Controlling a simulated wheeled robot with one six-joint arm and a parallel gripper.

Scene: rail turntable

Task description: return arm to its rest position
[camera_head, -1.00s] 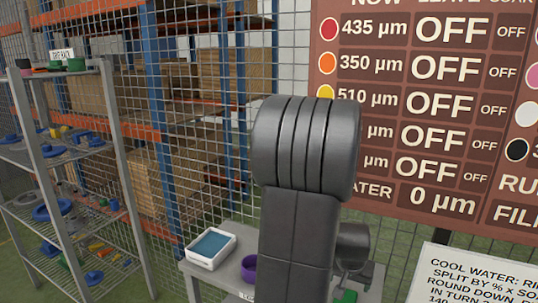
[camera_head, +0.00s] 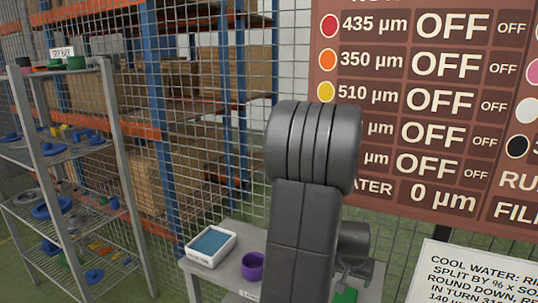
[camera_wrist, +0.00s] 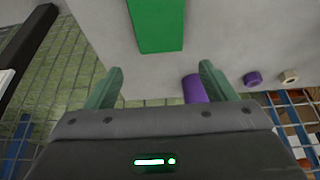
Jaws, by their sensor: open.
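My arm rises in the middle of the head view, its dark grey links in front of the board and table. My gripper (camera_wrist: 160,85) shows in the wrist view with its two green fingers spread apart and nothing between them. A green block (camera_wrist: 158,22) lies on the grey table (camera_wrist: 225,35) beyond the fingertips. A purple cup (camera_wrist: 194,88) is beside the right finger. In the head view the purple cup (camera_head: 253,265) stands on the table left of my arm. The gripper itself cannot be made out in the head view.
A white tray with a blue inside (camera_head: 210,246) stands on the table's left. A wire shelf (camera_head: 80,165) with coloured parts is at far left. A mesh fence (camera_head: 215,120) and a brown board (camera_head: 415,110) stand behind. A white sign (camera_head: 465,275) is at lower right.

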